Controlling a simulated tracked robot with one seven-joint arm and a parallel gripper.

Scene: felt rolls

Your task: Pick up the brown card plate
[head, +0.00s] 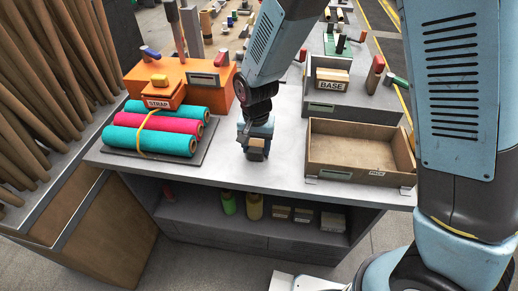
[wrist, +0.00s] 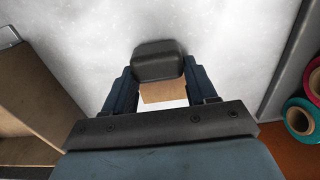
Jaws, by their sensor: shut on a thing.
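My gripper (head: 257,138) is over the grey bench top (head: 225,165), between the felt rolls and the wooden tray. In the wrist view, my gripper (wrist: 160,78) is shut with a brown card plate (wrist: 164,92) between its two blue fingers. A dark rounded block (wrist: 158,62) sits against the plate there; I cannot tell whether it is part of it.
Teal and red felt rolls (head: 158,127) lie on a dark mat at left, before an orange box (head: 205,88) and a "STRAP" block (head: 160,102). A shallow wooden tray (head: 345,163) stands at right, with a "BASE" block (head: 332,85) behind. The bench front is clear.

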